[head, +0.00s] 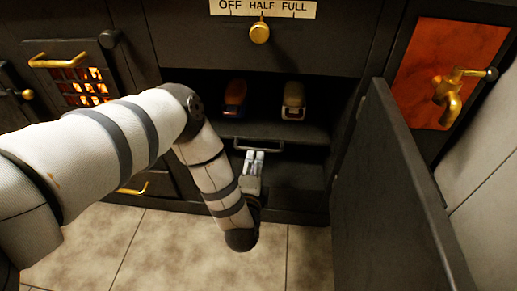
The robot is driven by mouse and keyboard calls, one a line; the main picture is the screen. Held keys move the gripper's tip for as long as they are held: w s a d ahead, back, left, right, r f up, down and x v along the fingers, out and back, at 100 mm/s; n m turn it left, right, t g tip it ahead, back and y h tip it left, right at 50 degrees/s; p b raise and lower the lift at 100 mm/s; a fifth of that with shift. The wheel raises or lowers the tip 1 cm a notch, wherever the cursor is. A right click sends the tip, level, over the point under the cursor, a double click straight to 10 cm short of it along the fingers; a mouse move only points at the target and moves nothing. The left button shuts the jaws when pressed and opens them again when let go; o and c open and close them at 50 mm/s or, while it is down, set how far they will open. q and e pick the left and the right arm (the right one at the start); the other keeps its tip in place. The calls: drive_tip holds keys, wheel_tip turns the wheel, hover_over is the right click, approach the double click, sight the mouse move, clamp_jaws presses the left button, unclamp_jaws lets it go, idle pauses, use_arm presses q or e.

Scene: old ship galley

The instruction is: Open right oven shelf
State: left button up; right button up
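The oven (345,108) stands open in front of me, with its dark door (385,185) swung out to the right. Inside is a dark oven shelf (300,132) with a bar handle (272,150) on its front edge. My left gripper (254,153) reaches into the opening, with its pale fingertips at or just below the handle. The fingers look close together, but whether they are shut or touch the handle is unclear. My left arm hides part of the oven's left side. My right gripper is not in view.
On the shelf are an orange-and-dark item (235,94) and a yellowish item (293,100). Above is a brass knob (260,32) under an OFF HALF FULL label. A brass tap (450,95) is at right, a glowing grate (80,86) at left. Tiled floor (170,245) lies below.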

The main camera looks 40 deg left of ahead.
sight(258, 148)
use_arm(q)
drive_tip(key=b+x, duration=0.3)
drive_tip(key=x, duration=0.5)
drive_tip(key=shift+w+f, duration=0.2)
drive_tip(key=shift+f, duration=0.05)
clamp_jaws()
